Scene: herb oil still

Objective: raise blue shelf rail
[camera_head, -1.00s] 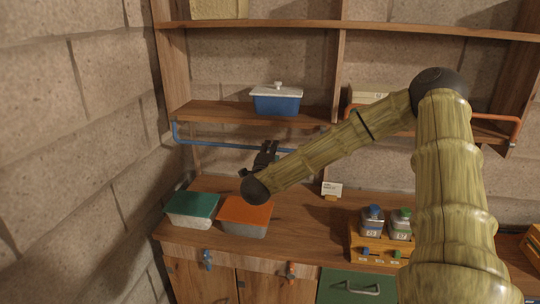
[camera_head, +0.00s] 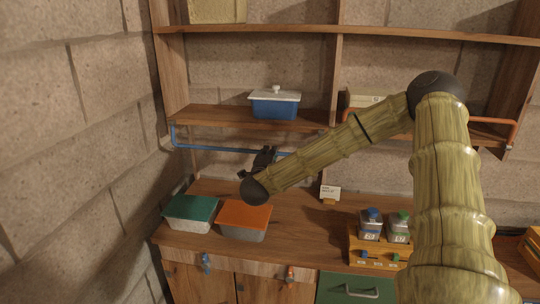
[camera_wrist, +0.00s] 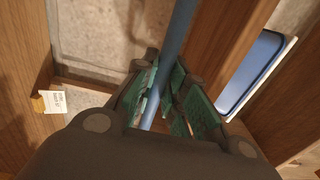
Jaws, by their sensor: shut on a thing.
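The blue shelf rail (camera_head: 215,149) is a thin bar running along the front of the left shelf, below the shelf's edge in the head view. My gripper (camera_head: 265,155) is at the rail, right of its middle. In the wrist view the rail (camera_wrist: 175,45) passes between the green-padded fingers of my gripper (camera_wrist: 163,100), which are shut on it. The gripper hides part of the rail in the head view.
A blue box with a white lid (camera_head: 275,105) stands on the left shelf (camera_head: 215,116) above the rail. Green-lidded (camera_head: 191,210) and orange-lidded (camera_head: 244,217) tubs stand on the counter below. An orange rail (camera_head: 511,133) is at the right shelf.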

